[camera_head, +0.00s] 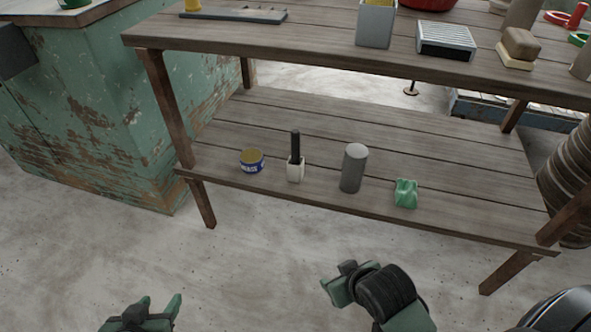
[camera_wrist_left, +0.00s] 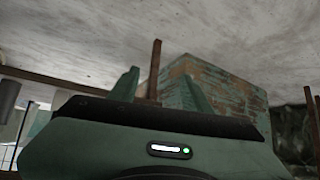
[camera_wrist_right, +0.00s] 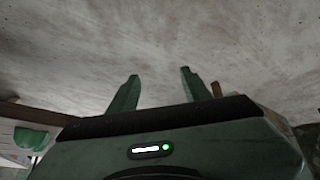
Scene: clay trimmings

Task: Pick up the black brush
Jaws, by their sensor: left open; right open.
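A black upright handle, likely the black brush (camera_head: 295,146), stands in a small whitish square holder (camera_head: 296,172) on the lower shelf; its lower end is hidden inside. My left gripper (camera_head: 160,303) is open and empty, low at the bottom left of the head view, over the floor and apart from the shelf. Its two fingers show apart in the left wrist view (camera_wrist_left: 160,82). My right gripper (camera_head: 338,280) is in front of the shelf, right of and nearer than the holder. In the right wrist view (camera_wrist_right: 160,78) its fingers are apart with only floor between them.
The lower shelf (camera_head: 405,135) also holds a blue and yellow tin (camera_head: 252,161), a grey cylinder (camera_head: 354,168) and a green block (camera_head: 406,193). A worn green cabinet (camera_head: 90,120) stands left. The floor in front is clear.

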